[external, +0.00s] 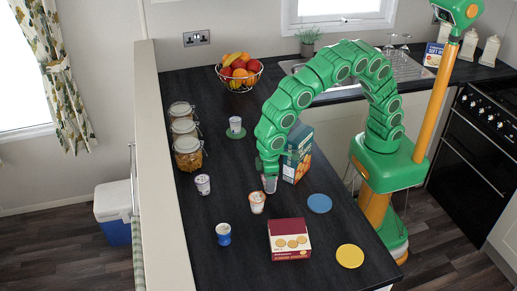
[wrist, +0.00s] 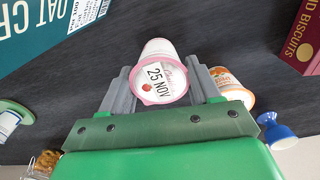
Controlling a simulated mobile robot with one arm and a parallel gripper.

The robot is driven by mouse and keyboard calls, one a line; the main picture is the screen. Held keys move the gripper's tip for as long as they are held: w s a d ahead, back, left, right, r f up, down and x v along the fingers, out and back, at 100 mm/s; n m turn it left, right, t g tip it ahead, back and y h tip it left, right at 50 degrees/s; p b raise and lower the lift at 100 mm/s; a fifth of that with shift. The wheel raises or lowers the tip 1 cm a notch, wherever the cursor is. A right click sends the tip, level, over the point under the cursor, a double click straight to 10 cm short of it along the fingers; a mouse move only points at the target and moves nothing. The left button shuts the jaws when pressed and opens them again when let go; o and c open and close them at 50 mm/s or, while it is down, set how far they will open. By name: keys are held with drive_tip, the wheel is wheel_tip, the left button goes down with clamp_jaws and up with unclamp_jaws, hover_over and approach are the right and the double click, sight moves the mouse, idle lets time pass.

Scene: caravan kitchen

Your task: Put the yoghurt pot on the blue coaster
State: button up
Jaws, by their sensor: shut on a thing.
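My gripper (external: 269,181) is low over the table beside the blue carton, and its fingers are shut on a small pot. In the wrist view this yoghurt pot (wrist: 163,75) has a pink-rimmed white lid printed "25 NOV" and sits between the grey fingers (wrist: 165,90). In the external view it is mostly hidden by the gripper, and I cannot tell whether it touches the table. The round blue coaster (external: 319,203) lies bare on the table, right of and nearer the camera than my gripper.
An orange-and-white pot (external: 257,202) stands close by my gripper. The cracker carton (external: 299,158) is beside it. A pot (external: 235,123) stands on a green coaster (external: 236,134).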

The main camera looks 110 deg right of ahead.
wheel_tip(320, 180, up, 7)
drive_tip(key=shift+w+r, duration=0.1)
drive_tip(key=shift+w+d+r, duration=0.2)
drive_tip(key=shift+d+r, duration=0.25)
drive_tip(key=shift+d, duration=0.15)
drive_tip(key=shift+n, duration=0.9)
drive_tip(key=w+d+f, duration=0.1)
drive_tip(key=d+f, duration=0.1)
drive_tip(key=d, duration=0.3)
drive_tip(key=w+d+f, duration=0.2)
drive_tip(key=d, duration=0.4)
drive_tip(key=w+d+f, duration=0.2)
drive_tip(key=d, duration=0.3)
drive_tip(key=shift+w+d+f, duration=0.15)
drive_tip(key=shift+d+f, duration=0.2)
drive_tip(key=s+a+r, duration=0.6)
drive_tip(key=a, duration=0.5)
drive_tip(key=s+a+r, duration=0.5)
drive_tip(key=a+r, duration=0.2)
drive_tip(key=a, duration=0.3)
drive_tip(key=s+f+m, duration=0.1)
drive_tip(key=s+m, duration=0.1)
drive_tip(key=s, duration=2)
hover_over(319, 202)
drive_tip(key=shift+t, duration=0.3)
drive_tip(key=shift+f, duration=6.65)
